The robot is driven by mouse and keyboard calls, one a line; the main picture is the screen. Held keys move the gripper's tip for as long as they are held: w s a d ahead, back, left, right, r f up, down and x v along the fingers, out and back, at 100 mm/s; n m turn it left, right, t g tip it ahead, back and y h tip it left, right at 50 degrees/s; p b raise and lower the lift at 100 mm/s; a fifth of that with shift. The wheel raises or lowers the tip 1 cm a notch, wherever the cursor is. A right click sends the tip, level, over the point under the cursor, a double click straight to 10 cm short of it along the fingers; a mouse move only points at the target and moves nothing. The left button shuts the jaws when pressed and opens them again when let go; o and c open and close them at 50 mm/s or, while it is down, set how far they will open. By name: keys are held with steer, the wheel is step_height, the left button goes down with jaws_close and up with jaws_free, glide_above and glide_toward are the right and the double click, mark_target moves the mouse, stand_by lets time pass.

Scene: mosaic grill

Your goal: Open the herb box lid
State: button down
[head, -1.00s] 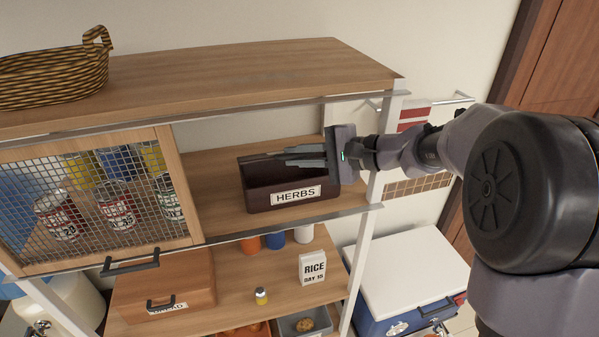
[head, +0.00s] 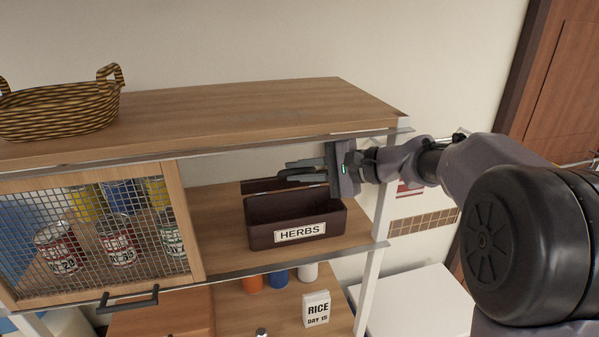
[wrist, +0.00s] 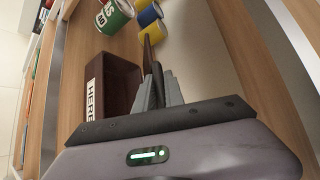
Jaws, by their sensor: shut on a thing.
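The herb box (head: 262,237) is a dark brown open-topped box labelled HERBS. It stands on the shelf beside the mesh door, and also shows in the wrist view (wrist: 122,72). Its dark lid (head: 258,186) is raised above the back of the box, tilted and seen nearly edge-on; whether it still joins the box at the rear is unclear. My gripper (head: 290,173) reaches in from the right above the box and is shut on the lid. In the wrist view the lid (wrist: 148,52) sticks out between the fingertips (wrist: 157,80).
The shelf top (head: 230,112) with a wicker basket (head: 60,110) lies close above my gripper. The mesh door (head: 100,235), with cans behind it, is at left. A white post (head: 371,275) stands at right. A RICE box (head: 316,308) is on the shelf below.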

steer(key=c, duration=1.6)
jaws_free()
steer(key=shift+o, duration=0.8)
steer(key=shift+s, duration=0.15)
steer(key=shift+d, duration=0.1)
steer(key=b+v, duration=0.3)
steer(key=v, duration=1.4)
steer(key=shift+r, duration=0.25)
steer(key=shift+d, duration=0.1)
